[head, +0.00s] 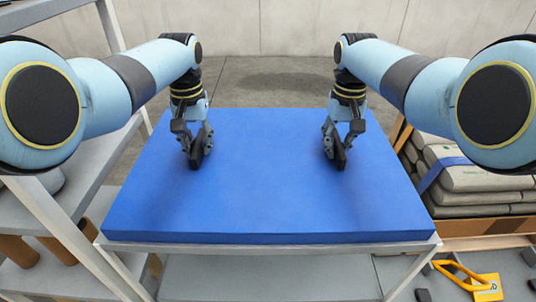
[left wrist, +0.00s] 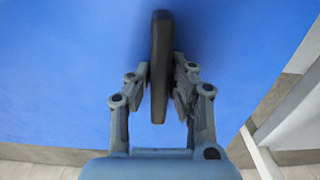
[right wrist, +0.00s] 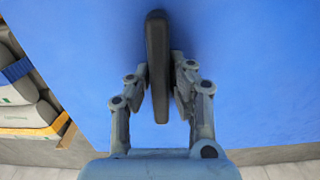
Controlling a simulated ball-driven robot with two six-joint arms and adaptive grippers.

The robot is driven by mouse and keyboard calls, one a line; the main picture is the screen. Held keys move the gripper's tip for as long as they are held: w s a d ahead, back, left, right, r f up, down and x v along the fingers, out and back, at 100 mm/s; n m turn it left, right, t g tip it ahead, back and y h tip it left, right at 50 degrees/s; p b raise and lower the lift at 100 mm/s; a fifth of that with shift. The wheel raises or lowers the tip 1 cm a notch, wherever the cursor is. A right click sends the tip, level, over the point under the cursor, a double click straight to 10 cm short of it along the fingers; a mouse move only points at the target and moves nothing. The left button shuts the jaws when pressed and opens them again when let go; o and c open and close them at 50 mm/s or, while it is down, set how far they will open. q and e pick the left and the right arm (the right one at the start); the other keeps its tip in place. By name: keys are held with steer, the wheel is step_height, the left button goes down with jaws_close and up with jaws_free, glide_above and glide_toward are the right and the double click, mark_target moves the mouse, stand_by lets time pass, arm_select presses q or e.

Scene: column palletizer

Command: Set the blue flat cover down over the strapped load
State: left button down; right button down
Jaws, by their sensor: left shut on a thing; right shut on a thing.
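The blue flat cover (head: 270,190) is a wide slab lying level on a light grey stand (head: 290,245) in the middle of the head view. It has two black upright handles. My left gripper (head: 196,155) is shut on the left handle, which also shows between the fingers in the left wrist view (left wrist: 160,65). My right gripper (head: 338,155) is shut on the right handle, seen in the right wrist view (right wrist: 157,60). The strapped load (head: 475,180), stacked grey sacks with a blue strap, stands at the right, partly hidden by my right arm.
A grey shelf rack (head: 65,220) with brown cylinders stands close on the left. A yellow-orange tool (head: 465,278) and small black pieces lie at the bottom right. Open concrete floor (head: 265,85) lies beyond the cover, before a pale wall.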

arm_select(q)
steer(key=shift+r, duration=0.1)
arm_select(e)
steer(key=shift+r, duration=0.1)
